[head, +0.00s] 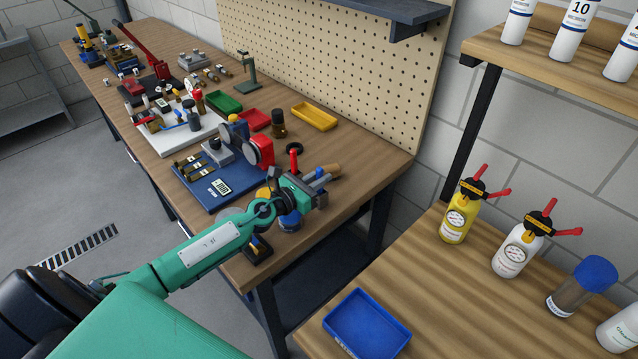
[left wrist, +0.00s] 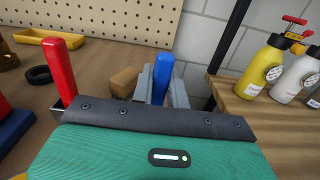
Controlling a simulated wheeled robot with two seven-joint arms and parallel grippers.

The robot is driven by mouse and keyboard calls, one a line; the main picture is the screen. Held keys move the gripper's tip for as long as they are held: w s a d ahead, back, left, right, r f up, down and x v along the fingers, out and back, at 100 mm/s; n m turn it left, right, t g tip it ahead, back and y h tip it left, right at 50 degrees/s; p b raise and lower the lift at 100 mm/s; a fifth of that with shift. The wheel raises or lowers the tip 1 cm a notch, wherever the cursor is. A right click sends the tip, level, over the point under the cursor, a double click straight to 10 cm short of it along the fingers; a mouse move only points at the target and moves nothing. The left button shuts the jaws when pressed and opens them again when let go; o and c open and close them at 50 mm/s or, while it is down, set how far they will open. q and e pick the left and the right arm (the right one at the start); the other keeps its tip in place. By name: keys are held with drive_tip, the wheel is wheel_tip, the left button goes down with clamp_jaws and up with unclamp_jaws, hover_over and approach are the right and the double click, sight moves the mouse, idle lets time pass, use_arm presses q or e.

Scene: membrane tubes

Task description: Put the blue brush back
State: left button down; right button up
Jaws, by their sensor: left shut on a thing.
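My left gripper (head: 318,180) reaches over the near end of the long workbench (head: 345,185). It is shut on the blue brush (left wrist: 162,78), whose blue handle stands upright between the grey fingers in the left wrist view. The brush's lower part is hidden behind the gripper body. A red handle (left wrist: 67,68) stands upright to the left of the gripper, apart from it, with a metal piece at its foot. The red handle also shows in the head view (head: 294,160). My right gripper is not in view.
A wooden block (left wrist: 124,81) lies on the bench beside the fingers. A black ring (head: 294,148), a yellow tray (head: 314,116) and a blue board (head: 218,187) are farther back. A second table at right holds a blue tray (head: 348,338) and a yellow bottle (head: 459,213).

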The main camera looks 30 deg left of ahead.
use_arm(q)
drive_tip(key=shift+r, duration=0.1)
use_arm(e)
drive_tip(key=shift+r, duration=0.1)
use_arm(q)
drive_tip(key=shift+f, duration=0.25)
drive_tip(key=c, duration=1.4)
unclamp_jaws()
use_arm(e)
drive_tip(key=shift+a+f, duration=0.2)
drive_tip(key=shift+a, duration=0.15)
